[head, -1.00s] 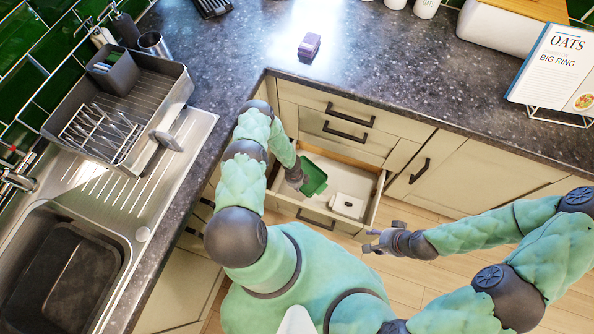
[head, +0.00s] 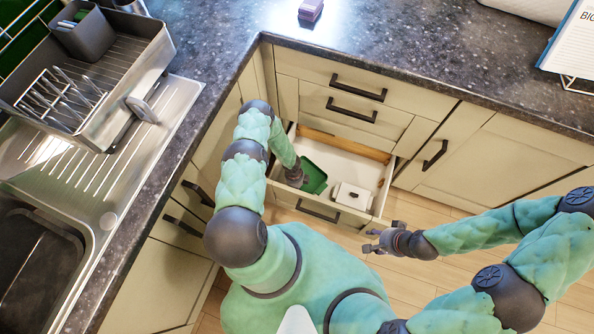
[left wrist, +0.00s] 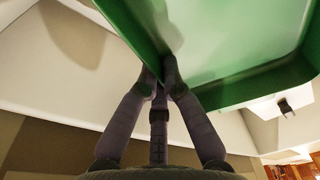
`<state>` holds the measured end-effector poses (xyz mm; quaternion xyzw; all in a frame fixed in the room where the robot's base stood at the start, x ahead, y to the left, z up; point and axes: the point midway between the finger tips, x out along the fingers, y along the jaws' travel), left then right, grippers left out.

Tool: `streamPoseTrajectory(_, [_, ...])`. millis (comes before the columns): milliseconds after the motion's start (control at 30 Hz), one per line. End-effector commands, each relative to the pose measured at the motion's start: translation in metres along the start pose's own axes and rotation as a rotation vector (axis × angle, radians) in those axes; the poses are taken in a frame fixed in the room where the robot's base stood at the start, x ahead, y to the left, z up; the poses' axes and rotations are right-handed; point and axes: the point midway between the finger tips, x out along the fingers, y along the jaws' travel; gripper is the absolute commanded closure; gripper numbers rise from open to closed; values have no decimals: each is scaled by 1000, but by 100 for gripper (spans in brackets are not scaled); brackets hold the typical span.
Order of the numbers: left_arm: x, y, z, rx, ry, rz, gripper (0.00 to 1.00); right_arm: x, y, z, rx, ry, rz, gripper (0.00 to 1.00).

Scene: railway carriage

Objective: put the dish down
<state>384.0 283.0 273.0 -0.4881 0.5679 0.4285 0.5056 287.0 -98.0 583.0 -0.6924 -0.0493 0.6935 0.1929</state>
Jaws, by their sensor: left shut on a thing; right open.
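The dish is green and rectangular with raised walls (head: 316,178). It is at the left side of the open drawer (head: 374,205) in the head view. My left gripper (head: 299,181) is shut on the dish's edge. In the left wrist view the fingers (left wrist: 160,80) pinch the wall of the green dish (left wrist: 225,92), which fills the upper right. I cannot tell whether the dish touches the drawer floor. My right gripper (head: 372,241) is open and empty, outside the drawer to its lower right.
A white box-like item (head: 351,196) lies in the drawer, right of the dish. The dark worktop (head: 400,55) runs above the drawers, with a purple block (head: 311,9) on it. A dish rack (head: 90,75) and sink (head: 40,255) are at left.

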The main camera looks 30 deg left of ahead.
Motion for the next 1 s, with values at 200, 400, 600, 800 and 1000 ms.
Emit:
streamPoseTrajectory(200, [2,0,1,0,-1,-1,100,2,1,0,0,0,0,52])
streamPoseTrajectory(400, [2,0,1,0,-1,-1,100,2,1,0,0,1,0,52])
streamPoseTrajectory(600, [7,0,1,0,1,0,100,9,3,-1,0,1,0,52])
streamPoseTrajectory(800, [28,0,4,0,1,0,100,29,10,-1,0,0,0,52])
streamPoseTrajectory(1000, [47,0,6,-1,1,0,100,42,15,-2,0,0,0,52])
